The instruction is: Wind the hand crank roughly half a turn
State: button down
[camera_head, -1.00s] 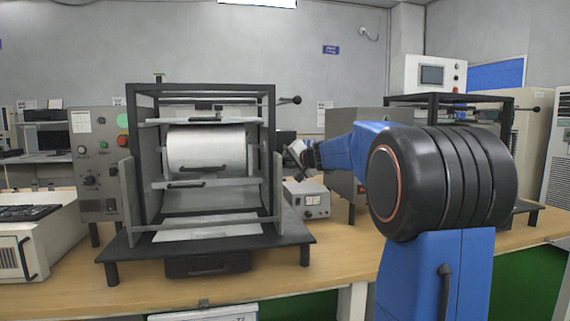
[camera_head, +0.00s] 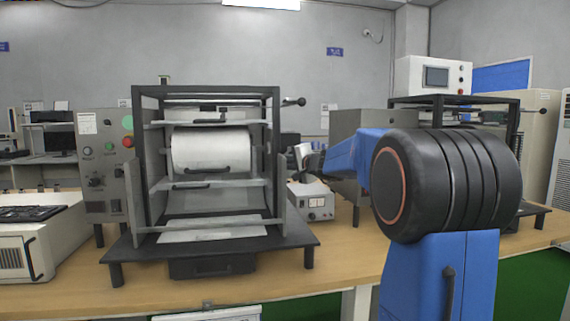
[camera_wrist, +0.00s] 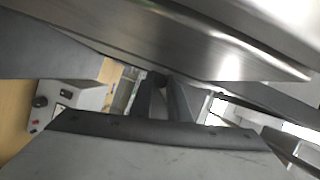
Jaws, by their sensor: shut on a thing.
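The test machine (camera_head: 277,130) is a black frame with a white roll on the bench. A lever with a black ball knob (camera_head: 300,101) sticks out from its upper right side. My gripper (camera_head: 304,156) is at the machine's right side, below that knob, small and partly hidden by my arm. In the wrist view its two dark fingers (camera_wrist: 165,100) are close together around a small dark piece, the hand crank's handle (camera_wrist: 158,80). The rest of the crank cannot be made out. A broad metal surface (camera_wrist: 200,45) fills the top of the wrist view.
A small grey instrument box (camera_head: 318,205) stands on the bench right of the machine, below my gripper. A control panel (camera_head: 104,165) is on the machine's left. A second black-framed machine (camera_head: 450,100) stands behind my arm. Bare bench (camera_head: 200,295) lies in front.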

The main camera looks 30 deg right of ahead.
jog(key=c, duration=1.7)
grip_release()
jog(key=s, duration=0.5)
jog(key=s+d+r, duration=0.1)
jog(key=s, duration=1.1)
jog(key=shift+s+d+r, duration=0.15)
jog(key=shift+d+r, duration=0.05)
jog(key=shift+d, duration=0.2)
